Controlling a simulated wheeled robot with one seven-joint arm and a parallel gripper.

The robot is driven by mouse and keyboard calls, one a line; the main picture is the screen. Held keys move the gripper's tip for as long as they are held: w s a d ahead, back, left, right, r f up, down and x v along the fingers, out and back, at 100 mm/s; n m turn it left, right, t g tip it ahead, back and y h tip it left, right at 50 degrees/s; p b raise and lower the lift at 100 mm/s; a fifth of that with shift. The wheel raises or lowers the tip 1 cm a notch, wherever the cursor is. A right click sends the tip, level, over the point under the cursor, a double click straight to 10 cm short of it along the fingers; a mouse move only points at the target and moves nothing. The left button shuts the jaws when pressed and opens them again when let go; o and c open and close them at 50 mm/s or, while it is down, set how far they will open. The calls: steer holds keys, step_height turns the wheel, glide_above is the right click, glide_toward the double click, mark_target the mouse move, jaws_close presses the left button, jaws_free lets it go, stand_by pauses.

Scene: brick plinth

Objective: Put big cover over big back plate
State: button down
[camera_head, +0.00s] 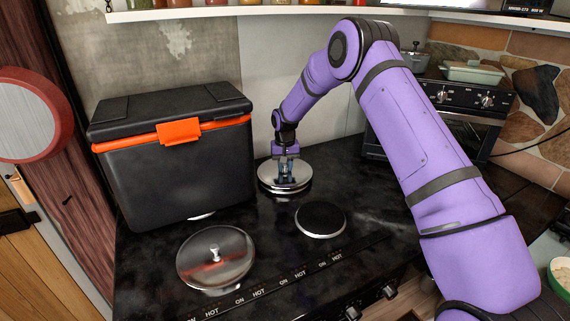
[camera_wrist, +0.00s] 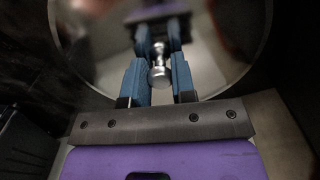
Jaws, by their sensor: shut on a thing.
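The big cover (camera_head: 272,178) is a shiny round metal lid at the back of the black stove top. It looks roughly level. My gripper (camera_head: 287,158) points down over its middle. In the wrist view, the fingers of my gripper (camera_wrist: 159,80) are shut around the small metal knob of the big cover (camera_wrist: 100,45). A second rim shows just under the cover's edge, which looks like the back plate (camera_head: 285,192), mostly hidden beneath it. I cannot tell whether the cover touches the plate or hangs slightly above it.
A black cooler box (camera_head: 175,170) with an orange latch stands close left of the cover. Another round lid (camera_head: 232,270) with a knob lies front left. A bare small plate (camera_head: 320,219) is front right. An oven (camera_head: 455,105) stands behind right, and a shelf (camera_head: 190,13) runs above.

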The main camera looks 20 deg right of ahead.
steer(key=shift+f, duration=0.7)
stand_by(0.6)
steer(key=c, duration=0.9)
jaws_free()
steer(key=shift+o, duration=0.2)
steer(key=shift+r, duration=0.1)
step_height(320, 180, up, 11)
steer(key=shift+f, duration=0.2)
steer(key=shift+r, duration=0.1)
